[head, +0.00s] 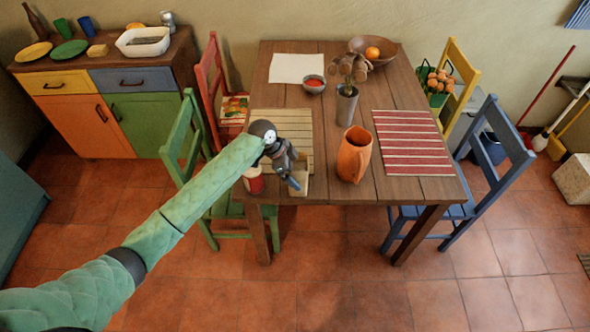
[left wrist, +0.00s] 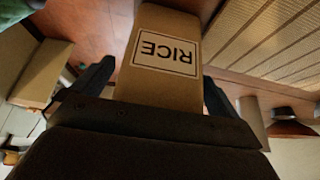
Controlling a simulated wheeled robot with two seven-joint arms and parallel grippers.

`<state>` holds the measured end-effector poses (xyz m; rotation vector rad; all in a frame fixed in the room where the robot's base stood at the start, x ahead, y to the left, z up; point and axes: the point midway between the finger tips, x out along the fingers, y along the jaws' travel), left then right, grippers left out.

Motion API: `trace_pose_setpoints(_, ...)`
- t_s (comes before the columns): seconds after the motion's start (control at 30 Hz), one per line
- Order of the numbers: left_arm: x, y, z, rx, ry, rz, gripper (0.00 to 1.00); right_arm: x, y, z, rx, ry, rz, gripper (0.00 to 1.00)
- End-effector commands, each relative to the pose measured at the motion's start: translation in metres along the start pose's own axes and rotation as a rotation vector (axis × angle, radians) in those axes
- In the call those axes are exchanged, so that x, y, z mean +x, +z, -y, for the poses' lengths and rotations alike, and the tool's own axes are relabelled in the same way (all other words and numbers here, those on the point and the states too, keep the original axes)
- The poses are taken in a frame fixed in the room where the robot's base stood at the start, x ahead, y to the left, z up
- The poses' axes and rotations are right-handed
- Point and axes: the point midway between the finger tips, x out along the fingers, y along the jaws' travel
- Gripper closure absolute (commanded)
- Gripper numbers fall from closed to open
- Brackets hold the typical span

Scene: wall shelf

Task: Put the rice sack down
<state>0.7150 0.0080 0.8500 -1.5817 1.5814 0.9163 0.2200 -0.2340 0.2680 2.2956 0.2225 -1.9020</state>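The rice sack (left wrist: 165,25) is a tan block with a framed RICE label, upside down in the left wrist view. It lies between the two dark fingers of my left gripper (left wrist: 158,80), with a narrow gap showing at the left finger. In the head view my left gripper (head: 292,178) is low at the front left edge of the wooden table. A pale part of the sack (head: 303,184) shows beside the fingers there; the rest is hidden. The sack seems to stand on the tabletop. My right gripper is not in view.
A red can (head: 254,181) stands just left of the gripper. A slatted placemat (head: 295,122) lies behind it. An orange jug (head: 354,155) and a metal cup (head: 346,106) stand to the right, beside a red striped mat (head: 412,143). A green chair (head: 186,140) is close on the left.

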Motion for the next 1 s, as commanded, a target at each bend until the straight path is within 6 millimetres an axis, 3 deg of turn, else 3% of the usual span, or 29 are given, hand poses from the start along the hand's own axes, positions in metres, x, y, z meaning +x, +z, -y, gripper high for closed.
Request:
trace_pose_setpoints(0.37, -0.009, 0.000, 0.001, 0.001, -0.002, 0.000, 0.01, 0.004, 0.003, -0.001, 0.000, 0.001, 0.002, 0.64)
trace_pose_setpoints(0.43, -0.019, 0.001, 0.001, 0.001, -0.004, 0.001, 0.01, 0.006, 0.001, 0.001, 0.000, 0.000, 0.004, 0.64)
trace_pose_setpoints(0.5, -0.030, 0.000, 0.001, 0.003, -0.003, 0.001, 0.01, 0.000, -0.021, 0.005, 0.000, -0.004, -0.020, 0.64)
trace_pose_setpoints(0.7, -0.070, 0.000, 0.001, 0.002, -0.004, 0.001, 0.01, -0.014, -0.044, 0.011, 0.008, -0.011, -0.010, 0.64)
trace_pose_setpoints(1.0, -0.113, -0.001, 0.001, 0.000, -0.002, 0.000, 0.01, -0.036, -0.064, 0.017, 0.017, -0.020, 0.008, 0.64)
